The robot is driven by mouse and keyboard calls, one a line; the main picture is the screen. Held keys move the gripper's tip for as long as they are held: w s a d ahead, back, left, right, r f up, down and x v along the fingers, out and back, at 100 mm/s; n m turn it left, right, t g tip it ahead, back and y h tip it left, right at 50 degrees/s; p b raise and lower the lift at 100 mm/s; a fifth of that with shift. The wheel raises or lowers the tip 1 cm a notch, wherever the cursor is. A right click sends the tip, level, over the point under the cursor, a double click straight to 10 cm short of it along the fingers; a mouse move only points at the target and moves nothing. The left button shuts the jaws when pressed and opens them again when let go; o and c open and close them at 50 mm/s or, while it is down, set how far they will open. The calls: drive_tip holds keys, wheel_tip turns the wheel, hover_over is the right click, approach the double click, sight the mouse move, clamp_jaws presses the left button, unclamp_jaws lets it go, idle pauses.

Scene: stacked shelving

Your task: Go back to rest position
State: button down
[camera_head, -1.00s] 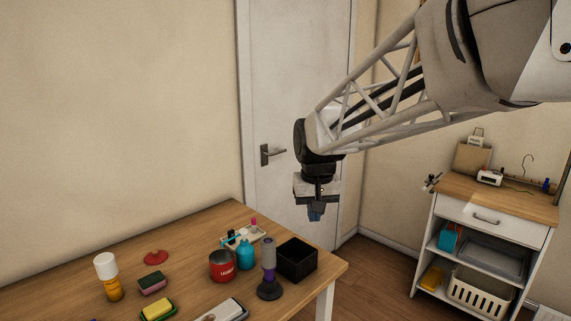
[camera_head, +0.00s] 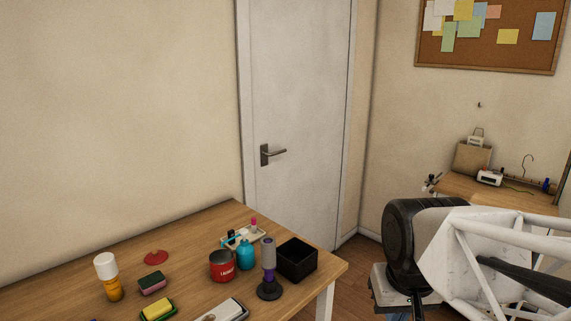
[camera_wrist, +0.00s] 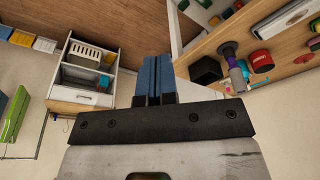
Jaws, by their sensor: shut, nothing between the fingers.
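My gripper shows in the wrist view, with its two blue fingers (camera_wrist: 155,80) together and nothing between them. In the head view, my arm's end is at the lower right, beside the table's right end. The fingers there are mostly cut off by the bottom edge. The gripper is in free space and touches nothing that I can see.
A wooden table (camera_head: 203,238) at left holds a black box (camera_head: 297,261), a red mug (camera_head: 222,266), a teal bottle (camera_head: 246,255), a grey and purple item (camera_head: 269,262) and sponges. A shelf cabinet (camera_wrist: 88,72) shows in the wrist view. A door (camera_head: 300,120) stands behind.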

drive_tip(key=s, duration=0.1)
drive_tip(key=s+f, duration=0.1)
drive_tip(key=s+d, duration=0.1)
drive_tip(key=shift+s+f, duration=0.35)
drive_tip(key=shift+f, duration=0.05)
